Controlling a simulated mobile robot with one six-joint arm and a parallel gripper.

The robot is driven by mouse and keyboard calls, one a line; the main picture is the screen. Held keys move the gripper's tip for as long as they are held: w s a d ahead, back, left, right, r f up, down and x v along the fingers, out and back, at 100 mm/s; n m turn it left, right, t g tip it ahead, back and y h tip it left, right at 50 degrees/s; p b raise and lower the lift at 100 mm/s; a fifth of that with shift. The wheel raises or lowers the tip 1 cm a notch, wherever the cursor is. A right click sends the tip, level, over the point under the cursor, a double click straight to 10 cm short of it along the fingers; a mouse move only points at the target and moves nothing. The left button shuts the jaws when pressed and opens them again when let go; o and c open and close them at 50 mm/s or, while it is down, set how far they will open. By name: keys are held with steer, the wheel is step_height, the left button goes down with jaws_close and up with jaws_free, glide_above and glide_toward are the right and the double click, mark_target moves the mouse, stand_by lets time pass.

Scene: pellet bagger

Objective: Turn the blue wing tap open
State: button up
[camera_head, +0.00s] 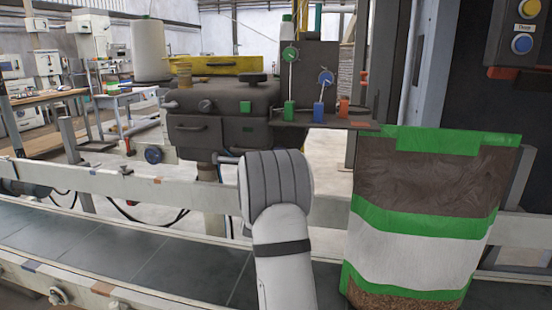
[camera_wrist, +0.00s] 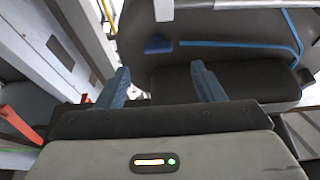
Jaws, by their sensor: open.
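In the head view a small blue winged knob (camera_head: 326,77), which looks like the blue wing tap, is on the dark upright panel at the back. A blue bottle-shaped piece (camera_head: 318,112) stands below it. In the wrist view a small blue block (camera_wrist: 158,45) sits on a dark body beside a blue line; I cannot tell whether it is the tap. My gripper (camera_wrist: 162,82) shows its two blue fingers apart, with nothing between them. The blue block is beyond the fingers, apart from them. In the head view my arm hides the gripper.
A green knob (camera_head: 290,54) is left of the blue one, with a green piece (camera_head: 289,111) below. An orange piece (camera_head: 344,106) stands on the right. A large striped bag (camera_head: 421,235) stands right of my arm. A pale rail (camera_head: 110,185) runs across the front.

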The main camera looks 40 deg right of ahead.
steer(key=x, duration=0.7)
steer(key=shift+d+r, duration=0.25)
steer(key=shift+d, duration=0.1)
steer(key=shift+w, duration=0.15)
